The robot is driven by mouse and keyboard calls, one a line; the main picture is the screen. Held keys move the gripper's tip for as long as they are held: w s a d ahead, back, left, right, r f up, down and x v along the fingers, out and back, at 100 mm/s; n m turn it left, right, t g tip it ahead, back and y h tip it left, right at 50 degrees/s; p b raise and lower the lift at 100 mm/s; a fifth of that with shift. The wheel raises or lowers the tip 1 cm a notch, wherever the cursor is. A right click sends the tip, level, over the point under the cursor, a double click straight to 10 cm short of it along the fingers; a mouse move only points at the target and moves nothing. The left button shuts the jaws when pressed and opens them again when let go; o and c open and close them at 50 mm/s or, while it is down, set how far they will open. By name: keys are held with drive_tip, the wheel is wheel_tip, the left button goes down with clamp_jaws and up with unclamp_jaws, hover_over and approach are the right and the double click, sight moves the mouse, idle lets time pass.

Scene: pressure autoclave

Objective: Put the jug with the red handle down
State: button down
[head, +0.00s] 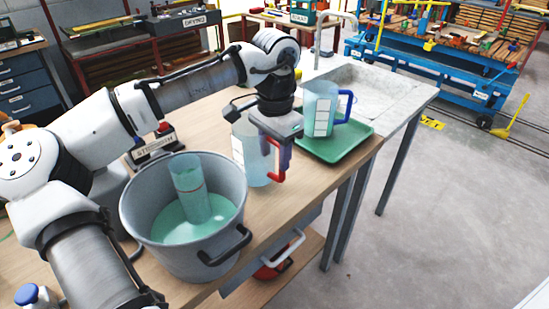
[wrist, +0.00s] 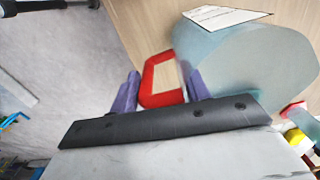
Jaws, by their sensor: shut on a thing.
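The jug with the red handle (head: 258,170) is a clear, bluish jug with a white label, upright at the front edge of the wooden bench, right of the grey pot. Its red handle (head: 277,163) faces the front. My gripper (head: 284,152) comes from above, with its purple fingers shut on that handle. In the wrist view my gripper (wrist: 160,88) has the red handle (wrist: 148,82) between its fingers, and the jug's body (wrist: 245,65) is to the right. I cannot tell whether the jug's base touches the bench.
A grey pot (head: 140,215) with teal liquid and a clear cylinder (head: 190,190) stands close on the left. A jug with a blue handle (head: 318,105) stands on a green tray (head: 350,140) to the right, before a sink (head: 375,95). A sign (head: 155,150) stands behind the pot.

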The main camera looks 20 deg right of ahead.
drive_tip(key=shift+f, duration=1.2)
drive_tip(key=c, duration=0.7)
unclamp_jaws()
drive_tip(key=shift+f, duration=0.15)
wheel_tip(320, 180, up, 12)
drive_tip(key=shift+r, duration=0.2)
